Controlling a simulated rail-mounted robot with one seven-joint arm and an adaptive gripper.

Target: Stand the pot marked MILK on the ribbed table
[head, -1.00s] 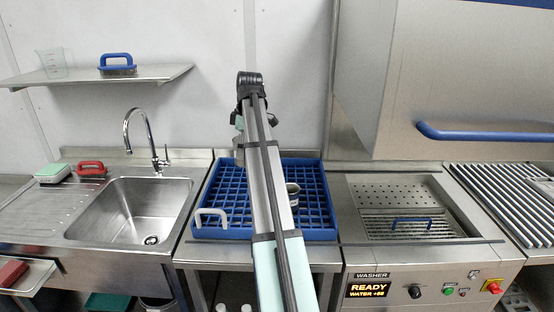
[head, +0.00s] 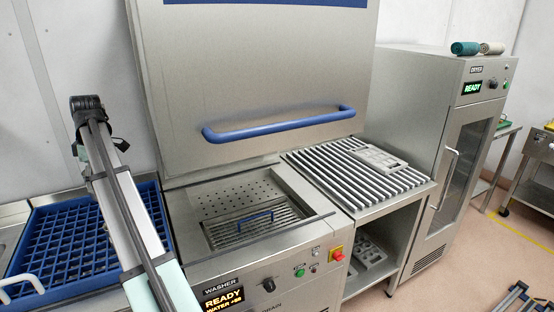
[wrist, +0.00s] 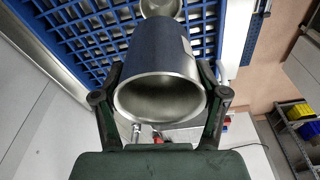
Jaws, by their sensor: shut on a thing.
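My gripper (wrist: 161,78) is shut on a metal pot (wrist: 158,55), one finger on each side of it, in the wrist view. The pot's round open rim faces the wrist camera and its inside looks empty. A pale label edge shows on its right side, but I cannot read it. The pot is over or in the blue rack; I cannot tell whether it touches it. The ribbed table (head: 318,168) stands right of the washer in the head view. In the head view my arm hides the gripper and the held pot.
A second metal pot (wrist: 161,7) is by the rack grid. The blue rack (head: 60,232) is at the left. The washer's blue hood handle (head: 280,124) sticks out between rack and ribbed table. A grey mould (head: 380,158) lies at the table's back right; its front is clear. The dryer (head: 440,150) stands beyond.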

